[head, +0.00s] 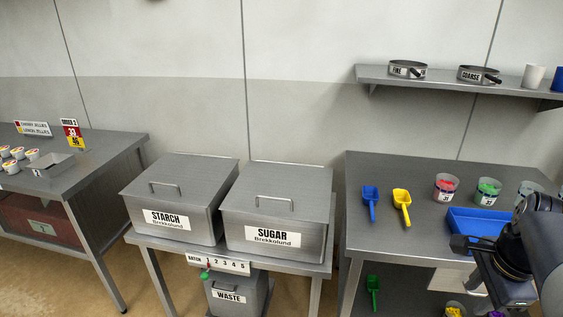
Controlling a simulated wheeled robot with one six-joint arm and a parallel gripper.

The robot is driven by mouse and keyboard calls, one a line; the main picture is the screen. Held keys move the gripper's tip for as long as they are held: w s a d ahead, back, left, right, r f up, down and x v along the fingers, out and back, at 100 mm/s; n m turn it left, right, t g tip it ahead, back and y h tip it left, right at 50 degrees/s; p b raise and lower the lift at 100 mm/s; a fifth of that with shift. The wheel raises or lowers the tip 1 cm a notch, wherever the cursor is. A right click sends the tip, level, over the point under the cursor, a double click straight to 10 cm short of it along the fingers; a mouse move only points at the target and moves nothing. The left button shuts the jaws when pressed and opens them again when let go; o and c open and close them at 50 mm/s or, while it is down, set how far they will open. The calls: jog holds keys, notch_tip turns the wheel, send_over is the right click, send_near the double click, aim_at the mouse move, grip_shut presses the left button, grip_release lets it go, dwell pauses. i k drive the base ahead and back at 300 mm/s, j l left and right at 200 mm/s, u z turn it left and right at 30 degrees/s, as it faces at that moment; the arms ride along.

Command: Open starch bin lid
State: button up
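The starch bin (205,227) is a grey metal box with a white STARCH label, standing on the middle table. Its flat lid (195,170) lies shut on top, with a bar handle (166,186) near the front edge. My gripper (474,262) is at the lower right, in front of the right-hand table, far from the starch bin. Its fingers are dark and partly hidden by my arm, so I cannot tell whether they are open or shut.
The sugar bin (275,241), lid shut, stands just right of the starch bin. A waste bin (235,297) sits below. The right table (385,170) holds a blue scoop (370,203), a yellow scoop (402,205), tubs and a blue tray (476,221). A shelf (440,80) hangs above.

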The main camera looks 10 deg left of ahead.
aim_at(195, 179)
jog(key=i+j, duration=0.1)
jog(key=j, duration=0.3)
jog(key=i+j, duration=0.1)
jog(key=j, duration=0.3)
jog(key=i+j, duration=0.1)
jog(key=j, duration=0.3)
jog(key=i+j, duration=0.1)
jog(key=j, duration=0.3)
jog(key=i+j, duration=0.15)
jog(key=j, duration=0.25)
